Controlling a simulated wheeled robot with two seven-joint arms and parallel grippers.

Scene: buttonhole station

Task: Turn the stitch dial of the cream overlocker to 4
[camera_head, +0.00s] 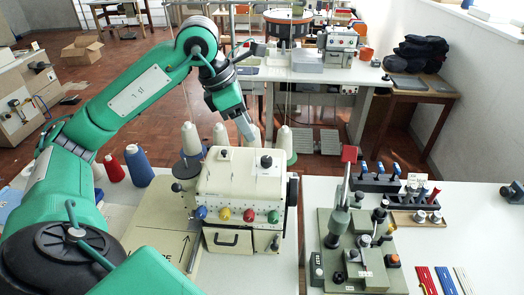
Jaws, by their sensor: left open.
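The cream overlocker (229,181) stands upright on the near white table, left of the middle. Its front has a row of blue, yellow, red and green knobs. A black knob (266,161) stands on its top; whether this is the stitch dial, and any numbers on it, are too small to tell. My left gripper (246,130) is open, pointing down above the far side of the overlocker, apart from the black knob as far as I can see. The gap between its fingers is hard to make out. My right gripper is not in view.
Thread cones, including a white one (284,141) and a blue one (139,165), stand behind and left of the overlocker. A green fixture with a red-topped lever (349,154) stands close on the right. Tool racks are beyond it.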

